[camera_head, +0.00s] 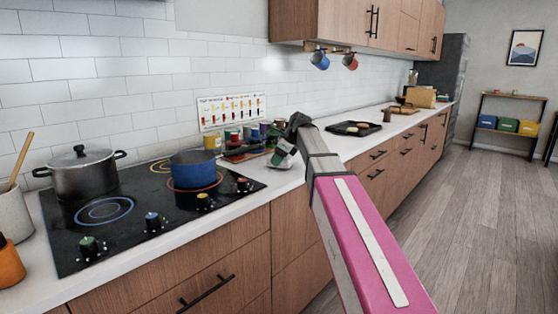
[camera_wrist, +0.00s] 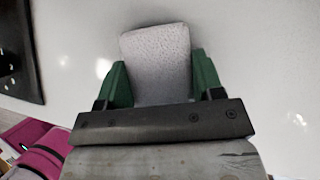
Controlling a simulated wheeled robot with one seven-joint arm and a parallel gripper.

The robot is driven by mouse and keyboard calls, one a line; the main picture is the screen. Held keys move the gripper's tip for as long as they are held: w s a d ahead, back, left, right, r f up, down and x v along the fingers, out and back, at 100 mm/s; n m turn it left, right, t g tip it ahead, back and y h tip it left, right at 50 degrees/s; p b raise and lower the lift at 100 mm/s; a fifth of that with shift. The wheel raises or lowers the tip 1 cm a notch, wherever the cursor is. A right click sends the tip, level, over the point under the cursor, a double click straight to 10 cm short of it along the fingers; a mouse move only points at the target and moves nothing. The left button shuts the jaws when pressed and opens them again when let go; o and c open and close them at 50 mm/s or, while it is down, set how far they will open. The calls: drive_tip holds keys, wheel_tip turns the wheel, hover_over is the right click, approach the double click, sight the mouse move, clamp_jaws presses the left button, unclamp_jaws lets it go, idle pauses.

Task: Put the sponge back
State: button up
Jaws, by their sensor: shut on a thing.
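My gripper (camera_head: 284,152) is over the white counter (camera_head: 258,175), just right of the stove. In the wrist view my gripper (camera_wrist: 158,80) has its green fingers on both sides of a pale grey sponge (camera_wrist: 156,50) and is shut on it. The sponge's far end sticks out past the fingertips, over a plain white surface. In the head view the gripper is small and the sponge is hard to make out. I cannot tell whether the sponge touches the counter.
A blue pot (camera_head: 193,170) and a lidded dark pot (camera_head: 82,172) stand on the black stove (camera_head: 130,205). Several jars (camera_head: 252,132) stand by the wall behind my gripper. A black tray (camera_head: 354,129) lies farther right. Two mugs hang under the cabinet.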

drive_tip(key=shift+f, duration=0.25)
drive_tip(key=o, duration=0.9)
drive_tip(key=v, duration=1.2)
drive_tip(key=shift+r, duration=0.15)
